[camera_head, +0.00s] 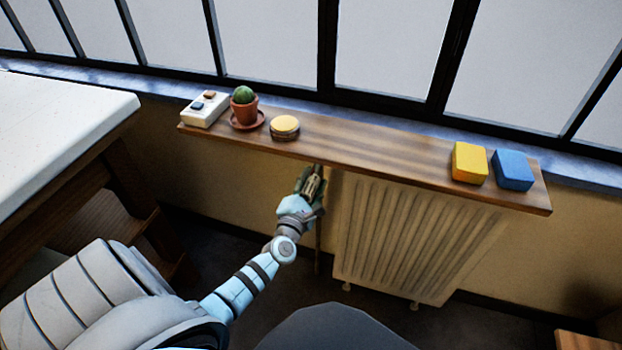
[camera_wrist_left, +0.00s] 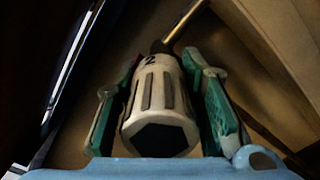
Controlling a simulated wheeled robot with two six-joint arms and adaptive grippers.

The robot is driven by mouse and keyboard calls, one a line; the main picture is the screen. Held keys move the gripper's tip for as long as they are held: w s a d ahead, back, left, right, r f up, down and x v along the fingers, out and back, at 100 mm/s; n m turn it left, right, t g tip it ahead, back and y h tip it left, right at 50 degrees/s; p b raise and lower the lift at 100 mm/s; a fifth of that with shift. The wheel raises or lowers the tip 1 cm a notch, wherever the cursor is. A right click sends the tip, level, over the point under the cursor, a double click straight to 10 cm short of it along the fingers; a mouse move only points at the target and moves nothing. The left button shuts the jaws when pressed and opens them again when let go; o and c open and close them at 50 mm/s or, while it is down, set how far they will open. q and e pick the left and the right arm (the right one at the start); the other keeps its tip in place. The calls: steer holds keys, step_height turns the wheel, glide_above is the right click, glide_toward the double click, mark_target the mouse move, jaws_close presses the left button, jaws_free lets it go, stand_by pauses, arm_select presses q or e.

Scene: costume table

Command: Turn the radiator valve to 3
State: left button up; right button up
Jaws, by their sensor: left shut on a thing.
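The radiator valve (camera_wrist_left: 160,108) is a cream ribbed knob with dark grooves and a dark end cap, large in the left wrist view. A dark 2 shows near its far end; no other number is readable. My left gripper (camera_wrist_left: 163,72) is shut on the valve, one green-padded finger on each side. In the head view, my left gripper (camera_head: 312,184) reaches up under the shelf to the left end of the white radiator (camera_head: 405,235). The valve is mostly hidden by the gripper there. My right gripper is not in view.
A wooden shelf (camera_head: 380,157) overhangs the radiator. It bears a white box with buttons (camera_head: 205,108), a potted cactus (camera_head: 244,108), a round yellow-topped tin (camera_head: 285,127), a yellow block (camera_head: 469,163) and a blue block (camera_head: 513,169). A white-topped table (camera_head: 55,130) stands left.

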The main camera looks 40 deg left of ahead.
arm_select(q)
steer(key=m, duration=0.2)
steer(key=shift+m+p, duration=0.3)
steer(key=shift+p, duration=0.1)
steer(key=shift+m+p, duration=0.3)
steer(key=shift+m, duration=0.7)
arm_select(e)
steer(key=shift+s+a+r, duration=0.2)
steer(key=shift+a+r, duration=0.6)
arm_select(q)
steer(key=shift+m, duration=0.3)
steer(key=shift+f, duration=0.1)
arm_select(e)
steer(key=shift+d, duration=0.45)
